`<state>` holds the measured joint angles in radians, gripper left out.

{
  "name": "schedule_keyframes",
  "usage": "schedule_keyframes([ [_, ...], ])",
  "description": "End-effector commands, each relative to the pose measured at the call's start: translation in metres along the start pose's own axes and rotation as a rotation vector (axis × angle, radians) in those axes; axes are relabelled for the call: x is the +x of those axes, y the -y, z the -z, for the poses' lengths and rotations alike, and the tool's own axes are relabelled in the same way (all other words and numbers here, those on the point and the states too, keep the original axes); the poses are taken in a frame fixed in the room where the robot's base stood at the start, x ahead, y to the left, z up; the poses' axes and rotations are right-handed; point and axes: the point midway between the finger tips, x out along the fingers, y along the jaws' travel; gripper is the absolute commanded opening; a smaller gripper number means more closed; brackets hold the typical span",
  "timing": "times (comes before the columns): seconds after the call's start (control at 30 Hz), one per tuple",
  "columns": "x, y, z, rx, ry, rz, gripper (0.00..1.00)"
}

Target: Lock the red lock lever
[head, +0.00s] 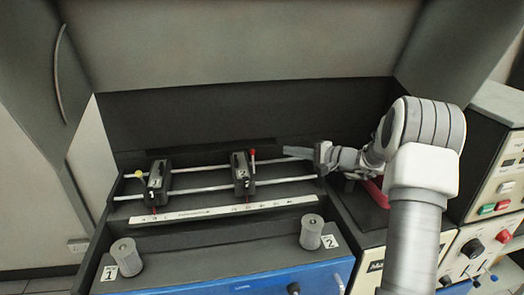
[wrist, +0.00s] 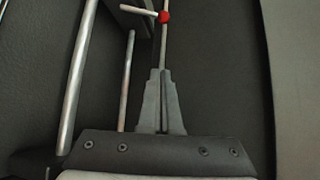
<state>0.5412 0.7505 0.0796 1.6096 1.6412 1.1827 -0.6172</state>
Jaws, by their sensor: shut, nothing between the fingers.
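The red lock lever (head: 252,155) stands roughly upright at the right side of the black carriage marked 2 (head: 243,175). In the wrist view its red knob (wrist: 163,17) is near the top, with a pale stem running left. My gripper (head: 287,152) reaches in from the right, its fingers pointing left toward the lever. In the wrist view my gripper (wrist: 160,71) has its grey fingers together, with nothing between them. The knob lies beyond the fingertips, with a gap in the picture; I cannot tell the exact distance.
Carriage 1 (head: 156,186), with a yellow-knobbed lever (head: 139,174), is farther left on the same metal rails (head: 205,187). A white ruler strip (head: 210,212) lies in front. Two grey cylinders (head: 125,257) (head: 312,231) stand nearer. A dark back wall rises behind the rails.

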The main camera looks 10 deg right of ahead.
Motion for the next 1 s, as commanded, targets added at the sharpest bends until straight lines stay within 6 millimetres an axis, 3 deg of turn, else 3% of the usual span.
schedule_keyframes([
  [0.27, 0.023, 0.001, -0.002, 0.0, 0.004, -0.002, 0.0],
  [0.63, 0.103, 0.001, -0.002, -0.001, 0.004, -0.002, 0.0],
  [1.0, 0.088, 0.001, -0.035, 0.0, 0.001, -0.001, 0.0],
])
